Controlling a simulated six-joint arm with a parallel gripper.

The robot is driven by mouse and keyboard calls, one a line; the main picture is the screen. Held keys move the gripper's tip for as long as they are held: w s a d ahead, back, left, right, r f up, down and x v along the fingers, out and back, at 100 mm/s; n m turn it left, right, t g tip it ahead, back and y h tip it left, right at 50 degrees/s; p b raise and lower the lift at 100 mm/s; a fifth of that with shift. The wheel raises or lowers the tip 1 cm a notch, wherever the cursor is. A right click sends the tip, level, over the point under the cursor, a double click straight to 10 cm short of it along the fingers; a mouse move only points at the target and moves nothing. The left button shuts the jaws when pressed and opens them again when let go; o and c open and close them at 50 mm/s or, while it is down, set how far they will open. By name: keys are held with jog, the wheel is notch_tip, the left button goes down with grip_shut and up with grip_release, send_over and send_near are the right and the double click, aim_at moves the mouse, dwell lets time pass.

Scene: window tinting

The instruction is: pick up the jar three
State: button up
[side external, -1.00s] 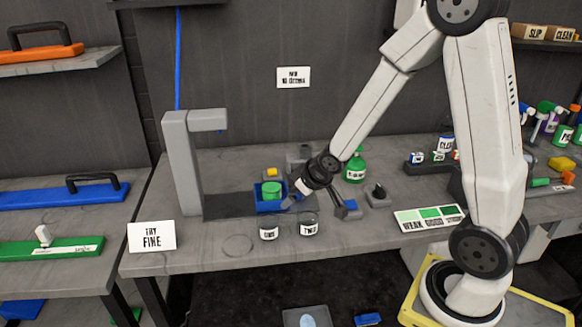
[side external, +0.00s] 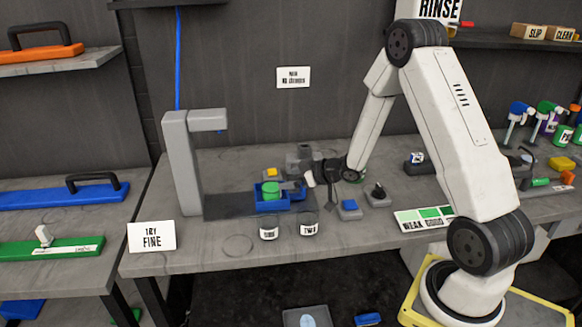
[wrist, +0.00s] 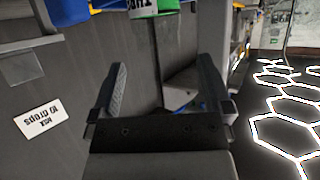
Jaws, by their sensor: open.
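Two small jars with white labels stand near the bench's front edge in the side view: a left jar (side external: 269,228) whose label I cannot read surely, and a right jar (side external: 308,226) that seems to read TWO. A green-topped round item (side external: 271,190) sits in a blue tray (side external: 268,206) behind them. In the wrist view my gripper (wrist: 162,68) is open and empty. A green and white labelled item (wrist: 143,9) is cut off at the top; I cannot tell which jar it is.
A grey stand (side external: 184,165) rises left of the tray. A TRY FINE sign (side external: 151,237) stands at the front left. The front middle of the bench is fairly clear.

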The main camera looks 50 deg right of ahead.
aim_at(271, 181)
jog(key=shift+x, duration=1.3)
jog(key=shift+f, duration=0.1)
jog(key=shift+x, duration=2.55)
jog(key=shift+d, duration=0.1)
jog(key=c, duration=1)
jog(key=shift+r, duration=5.05)
